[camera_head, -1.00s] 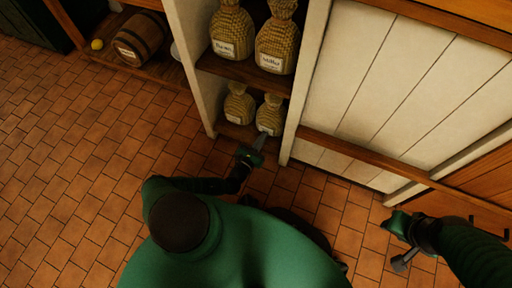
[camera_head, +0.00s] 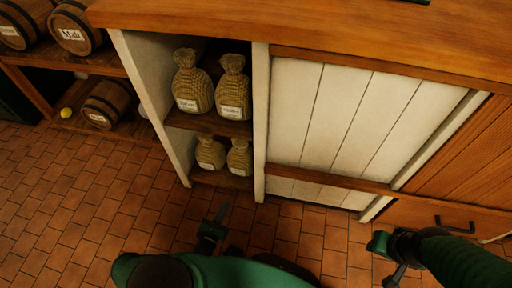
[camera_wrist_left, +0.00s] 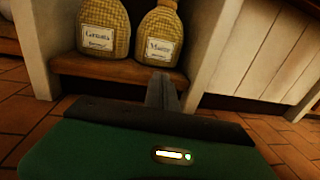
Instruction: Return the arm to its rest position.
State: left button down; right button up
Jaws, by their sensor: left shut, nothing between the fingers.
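My left gripper (camera_head: 220,214) is shut and empty. It is over the tiled floor in front of the open shelf, apart from the sacks. In the left wrist view its closed fingers (camera_wrist_left: 162,91) point toward the lower shelf, below two labelled sacks. My right gripper (camera_head: 391,278) is at the lower right of the head view, over the floor near the wooden drawer front. Its fingers are dark and partly cut off, so their opening is unclear.
The shelf unit (camera_head: 261,150) holds two larger sacks (camera_head: 193,84) above and two smaller sacks (camera_head: 210,153) below. White panelling (camera_head: 330,115) stands to its right. Barrels (camera_head: 107,103) and a yellow ball (camera_head: 66,112) are at left. Floor tiles (camera_head: 80,200) are clear.

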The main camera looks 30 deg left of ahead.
pick_arm(q)
jog(key=s+d+r+m+g+h+p, duration=0.2)
jog(key=s+d+r+m+g+h, duration=0.15)
jog(key=r+m+g+h, duration=0.55)
jog(key=s+d+r+m+g+h+p, duration=0.1)
jog(key=s+d+r+m+g+h, duration=0.2)
jog(key=r+m+g, duration=0.75)
jog(key=w+d+r+m+t+y+p, duration=0.1)
jog(key=r+m+y+p, duration=0.4)
jog(key=r+p, duration=1.5)
jog(key=w+d+r+m+t+y+p, duration=0.1)
jog(key=r+m+p, duration=1.1)
jog(key=r, duration=2.8)
jog(key=d+t+y+p, duration=0.2)
jog(key=d+y+p, duration=0.1)
jog(key=p, duration=0.6)
jog(key=shift+d+r+y, duration=0.25)
jog(key=shift+y, duration=0.45)
jog(key=shift+m, duration=0.25)
